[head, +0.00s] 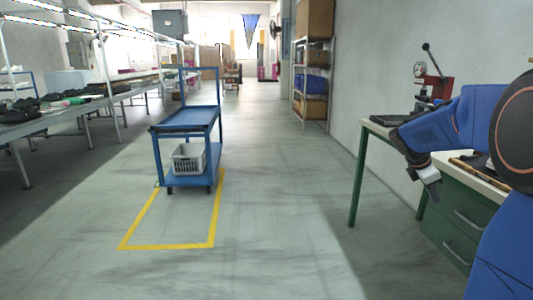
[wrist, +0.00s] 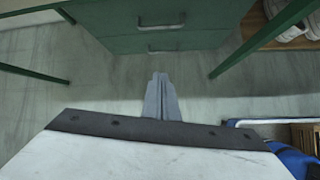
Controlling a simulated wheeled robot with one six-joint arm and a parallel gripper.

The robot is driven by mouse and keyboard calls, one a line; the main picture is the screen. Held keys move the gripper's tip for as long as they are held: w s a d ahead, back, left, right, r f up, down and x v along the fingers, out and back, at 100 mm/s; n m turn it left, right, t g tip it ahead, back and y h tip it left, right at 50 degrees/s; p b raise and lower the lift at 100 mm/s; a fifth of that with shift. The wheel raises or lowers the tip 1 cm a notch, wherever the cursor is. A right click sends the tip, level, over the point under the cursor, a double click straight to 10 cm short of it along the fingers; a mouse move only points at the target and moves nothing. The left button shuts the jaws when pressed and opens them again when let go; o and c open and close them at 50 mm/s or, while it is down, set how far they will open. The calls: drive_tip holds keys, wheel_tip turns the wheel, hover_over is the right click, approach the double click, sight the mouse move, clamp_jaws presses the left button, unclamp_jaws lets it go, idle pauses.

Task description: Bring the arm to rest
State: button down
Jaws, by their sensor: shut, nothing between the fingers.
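My gripper (head: 428,188) hangs at the right of the head view, at the end of my blue arm, in front of the green workbench (head: 354,185). It points downward and holds nothing. In the wrist view my gripper (wrist: 160,82) shows as two grey fingers pressed together, with grey floor around them. The workbench's green drawers (wrist: 165,35) are at the top of that view, apart from the fingers.
A blue cart (head: 187,120) with a white basket (head: 188,158) stands by a yellow floor outline (head: 165,247). Shelves (head: 313,70) stand at the wall. Long tables line the left. The middle floor is clear. A red-based press (head: 435,85) sits on the bench.

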drive_tip(key=s+a+f+m+t+y, duration=0.2)
drive_tip(key=s+a+m, duration=0.6)
drive_tip(key=s+a, duration=0.7)
drive_tip(key=s+a+f+m+t+y, duration=0.2)
drive_tip(key=s+a+f+m+y, duration=0.2)
drive_tip(key=s+a+m, duration=0.4)
drive_tip(key=s+a+y, duration=0.1)
drive_tip(key=s+a, duration=0.6)
drive_tip(key=s, duration=0.1)
drive_tip(key=shift+s, duration=0.15)
